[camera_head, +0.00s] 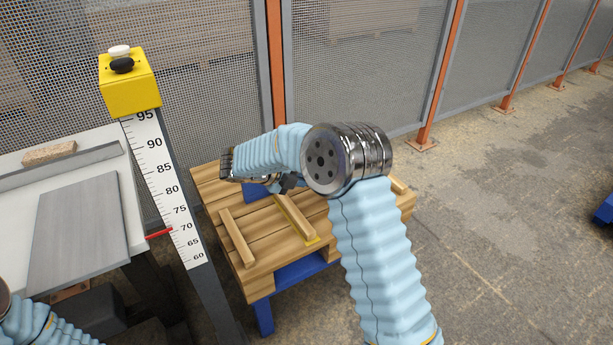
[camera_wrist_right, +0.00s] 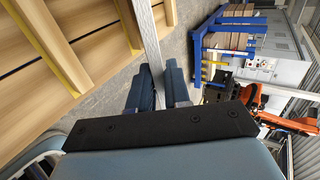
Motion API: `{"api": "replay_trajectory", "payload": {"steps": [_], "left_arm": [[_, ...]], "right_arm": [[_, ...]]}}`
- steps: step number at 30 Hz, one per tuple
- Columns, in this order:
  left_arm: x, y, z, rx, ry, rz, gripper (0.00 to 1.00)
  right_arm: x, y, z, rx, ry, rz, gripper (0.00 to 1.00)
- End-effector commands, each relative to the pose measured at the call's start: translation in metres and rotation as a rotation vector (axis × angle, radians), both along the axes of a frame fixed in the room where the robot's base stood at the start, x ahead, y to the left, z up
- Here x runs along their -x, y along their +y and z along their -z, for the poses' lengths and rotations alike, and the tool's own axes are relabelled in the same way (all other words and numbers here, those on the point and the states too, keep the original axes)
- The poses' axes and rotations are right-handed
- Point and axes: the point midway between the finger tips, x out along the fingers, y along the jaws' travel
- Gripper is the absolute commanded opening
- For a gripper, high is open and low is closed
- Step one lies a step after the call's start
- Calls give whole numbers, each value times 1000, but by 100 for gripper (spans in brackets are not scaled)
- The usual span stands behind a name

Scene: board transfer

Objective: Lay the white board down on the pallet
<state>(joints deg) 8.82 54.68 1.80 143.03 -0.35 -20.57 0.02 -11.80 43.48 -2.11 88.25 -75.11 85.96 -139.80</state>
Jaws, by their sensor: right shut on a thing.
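In the right wrist view my right gripper (camera_wrist_right: 160,78) is shut on a thin, pale strip (camera_wrist_right: 148,35). It looks like the white board seen edge-on, and it extends away between the two dark blue fingers. In the head view my right forearm hides the gripper's grip, and I cannot make out the board there. The wooden pallet (camera_head: 240,276) rests on a blue stand below my right arm, with raised slats and thin yellow strips on top. Its slats also show at the left of the right wrist view (camera_wrist_right: 40,80). My left gripper is out of view.
A white table (camera_head: 14,190) at left holds a grey panel (camera_head: 78,232), a grey bar (camera_head: 75,166) and a small wooden block (camera_head: 48,153). A numbered scale (camera_head: 165,185) with a yellow box (camera_head: 130,92) stands between table and pallet. Mesh fencing (camera_head: 372,70) runs behind.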

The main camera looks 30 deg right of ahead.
Motion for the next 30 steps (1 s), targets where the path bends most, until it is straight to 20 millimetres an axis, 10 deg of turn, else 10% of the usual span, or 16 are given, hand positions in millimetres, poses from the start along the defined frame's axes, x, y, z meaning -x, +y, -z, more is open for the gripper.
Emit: {"api": "replay_trajectory", "payload": {"steps": [30], "left_arm": [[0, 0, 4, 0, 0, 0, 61]], "right_arm": [[1, 11, 15, 73, -7, 0, 0]]}}
